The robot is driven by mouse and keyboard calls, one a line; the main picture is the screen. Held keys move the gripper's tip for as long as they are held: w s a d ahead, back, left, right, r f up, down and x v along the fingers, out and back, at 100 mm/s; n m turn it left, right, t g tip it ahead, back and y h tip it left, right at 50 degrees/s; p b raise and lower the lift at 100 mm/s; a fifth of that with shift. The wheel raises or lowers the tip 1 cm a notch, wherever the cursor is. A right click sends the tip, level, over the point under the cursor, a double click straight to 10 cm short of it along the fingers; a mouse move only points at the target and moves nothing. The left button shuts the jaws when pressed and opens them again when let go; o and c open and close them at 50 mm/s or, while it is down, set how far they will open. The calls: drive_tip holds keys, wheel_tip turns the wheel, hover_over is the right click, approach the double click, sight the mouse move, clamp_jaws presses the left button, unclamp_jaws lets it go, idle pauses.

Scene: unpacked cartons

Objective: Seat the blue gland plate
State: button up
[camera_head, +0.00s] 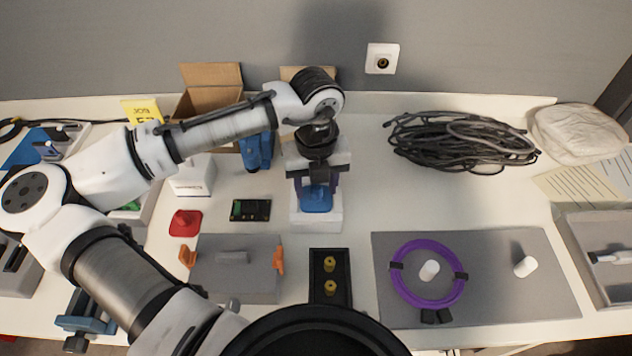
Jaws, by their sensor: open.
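The blue gland plate (316,204) lies on a white block (318,224) near the middle of the bench. It looks like a flat blue piece with rounded corners. My gripper (317,186) is open and points down above the plate, with its two dark fingers spread left and right. The fingers overlap the plate's far part in this view, and the gripper body hides what is behind it. I cannot tell whether the fingers touch the plate.
A red plate (185,223) and a dark circuit board (250,210) lie to the left. A grey box (238,285) with orange clips and a black tray (329,303) stand in front. A purple ring (398,286) lies on a grey mat, right. Coiled cable (455,140) lies behind.

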wheel_tip(320, 180, up, 14)
idle(0.6)
drive_tip(key=shift+f, duration=0.1)
drive_tip(key=shift+c, duration=0.2)
idle(1.6)
